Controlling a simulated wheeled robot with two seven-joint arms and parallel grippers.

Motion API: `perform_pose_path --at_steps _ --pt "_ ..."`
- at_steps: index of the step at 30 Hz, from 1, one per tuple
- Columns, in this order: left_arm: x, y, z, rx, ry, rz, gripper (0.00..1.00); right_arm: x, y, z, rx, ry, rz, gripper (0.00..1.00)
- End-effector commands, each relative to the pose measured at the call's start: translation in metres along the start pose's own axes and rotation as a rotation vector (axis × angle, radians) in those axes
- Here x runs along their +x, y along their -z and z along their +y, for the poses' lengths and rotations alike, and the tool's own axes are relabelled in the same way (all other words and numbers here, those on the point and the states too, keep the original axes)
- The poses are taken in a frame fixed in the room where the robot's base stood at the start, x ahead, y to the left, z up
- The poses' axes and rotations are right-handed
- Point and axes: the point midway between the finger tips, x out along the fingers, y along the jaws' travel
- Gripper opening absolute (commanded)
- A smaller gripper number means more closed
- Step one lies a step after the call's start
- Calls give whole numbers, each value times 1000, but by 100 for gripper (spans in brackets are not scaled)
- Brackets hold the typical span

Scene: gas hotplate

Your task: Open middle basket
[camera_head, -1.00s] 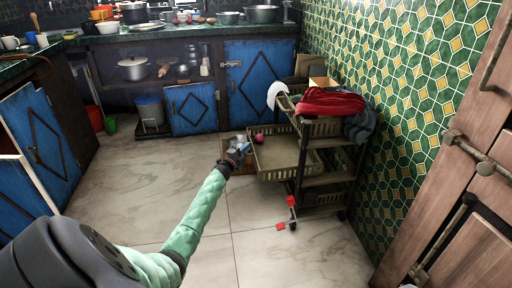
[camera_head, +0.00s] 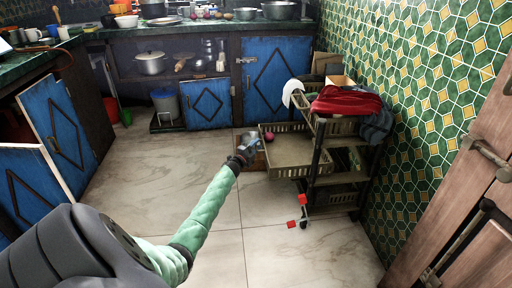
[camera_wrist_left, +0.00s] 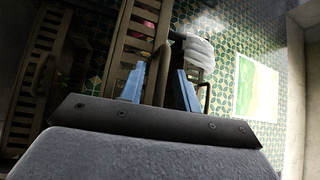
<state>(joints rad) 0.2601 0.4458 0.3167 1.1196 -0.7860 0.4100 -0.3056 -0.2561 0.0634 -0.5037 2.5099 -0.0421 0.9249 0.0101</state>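The middle basket (camera_head: 291,171) is a beige slatted tray on the cart. In the head view it juts out to the left, well clear of the cart frame. My left gripper (camera_head: 251,143) is at its outer left end; whether it touches the basket is hard to tell there. In the left wrist view the blue fingers of my left gripper (camera_wrist_left: 160,86) stand apart, with a thin curved bar and part of a slatted basket edge (camera_wrist_left: 134,38) near and between them. Contact is not clear. My right gripper is not in view.
The cart's upper basket holds a red cloth (camera_head: 349,101) and a dark cloth. A pink ball (camera_head: 270,138) shows by the middle basket. A tiled wall (camera_head: 440,120) stands right of the cart; blue cabinets (camera_head: 277,75) are behind. The floor (camera_head: 150,185) at left is clear.

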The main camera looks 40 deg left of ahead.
Motion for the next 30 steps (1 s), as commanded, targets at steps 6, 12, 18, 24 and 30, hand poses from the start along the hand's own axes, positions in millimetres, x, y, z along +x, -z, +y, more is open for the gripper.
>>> perform_pose_path --at_steps 6,12,18,24,30 --pt "-23 0 0 0 -2 0 33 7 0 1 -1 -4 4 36" --pt "-50 0 0 1 -2 -1 33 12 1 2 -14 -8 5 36" --pt "-70 0 1 -1 -2 -1 33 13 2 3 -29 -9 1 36" --pt "-76 0 0 0 0 -1 33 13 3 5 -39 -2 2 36" --pt "-76 -1 0 0 -1 -1 33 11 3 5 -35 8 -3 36"
